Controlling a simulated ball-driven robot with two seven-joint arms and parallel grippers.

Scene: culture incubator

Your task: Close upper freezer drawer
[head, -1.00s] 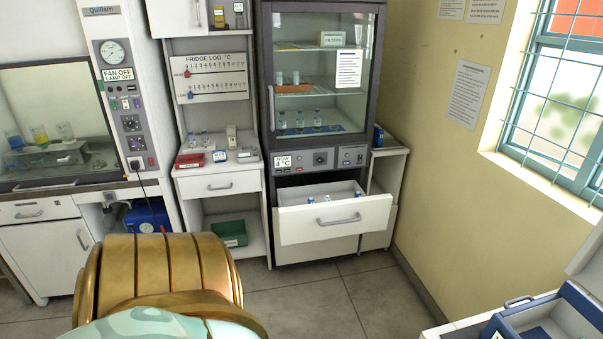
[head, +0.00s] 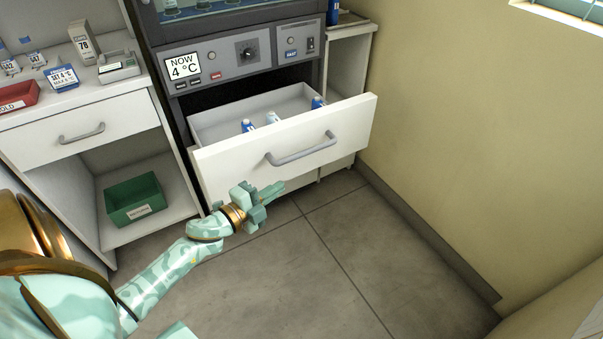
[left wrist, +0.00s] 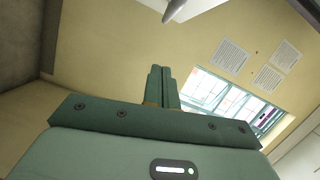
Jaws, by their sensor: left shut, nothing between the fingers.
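The upper freezer drawer (head: 225,168) is a white drawer under the fridge's control panel, pulled out toward me. In the left wrist view the shut fingers (left wrist: 161,85) point up, with a pale grey piece, perhaps the handle, at the top edge. My right gripper is not in view.
The fridge control panel (head: 235,57) reads 4 °C above the drawer. A white side cabinet (head: 80,130) with a green bin (head: 134,198) stands at left. The yellow wall (head: 470,130) bounds the right. The grey tiled floor (head: 340,260) is clear in front.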

